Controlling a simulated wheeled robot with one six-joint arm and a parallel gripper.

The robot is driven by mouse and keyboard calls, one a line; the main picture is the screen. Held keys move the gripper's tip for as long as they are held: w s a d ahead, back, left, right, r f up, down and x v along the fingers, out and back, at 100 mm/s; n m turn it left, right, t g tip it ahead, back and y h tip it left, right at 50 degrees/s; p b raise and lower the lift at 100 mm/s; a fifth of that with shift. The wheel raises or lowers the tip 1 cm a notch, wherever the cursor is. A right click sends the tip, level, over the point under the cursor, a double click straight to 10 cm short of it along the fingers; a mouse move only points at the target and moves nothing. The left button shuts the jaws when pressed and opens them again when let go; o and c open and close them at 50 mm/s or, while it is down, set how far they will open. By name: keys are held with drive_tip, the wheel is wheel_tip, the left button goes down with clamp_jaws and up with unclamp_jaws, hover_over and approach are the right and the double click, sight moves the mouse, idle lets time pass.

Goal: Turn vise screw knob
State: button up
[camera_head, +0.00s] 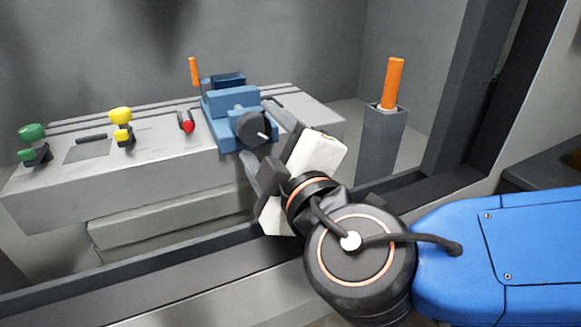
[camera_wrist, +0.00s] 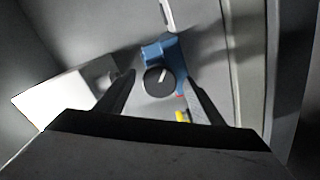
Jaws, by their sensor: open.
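The blue vise (camera_head: 229,104) stands on the right part of the grey bench. Its dark round screw knob (camera_head: 253,128) faces my side and has a light pointer mark. In the wrist view the knob (camera_wrist: 157,80) shows between my two fingers, with the blue vise (camera_wrist: 165,51) behind it. My gripper (camera_head: 268,141) is open and empty, close to the knob, with one finger on either side of it in the wrist view (camera_wrist: 158,84). Whether either finger touches the knob cannot be told.
The grey bench (camera_head: 190,163) also carries a green knob (camera_head: 32,131), a yellow knob (camera_head: 120,115) and a red knob (camera_head: 188,126) left of the vise. An orange rod (camera_head: 393,83) stands in a grey post (camera_head: 384,140) at the right. A dark frame rail (camera_head: 130,280) runs in front.

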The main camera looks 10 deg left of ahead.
drive_tip(key=v, duration=1.7)
idle(0.7)
drive_tip(key=shift+a, duration=0.1)
idle(0.3)
drive_tip(key=n, duration=2.7)
drive_tip(key=shift+a+r, duration=0.15)
drive_tip(key=shift+a, duration=0.1)
drive_tip(key=shift+x, duration=8.65)
drive_tip(key=shift+d, duration=0.15)
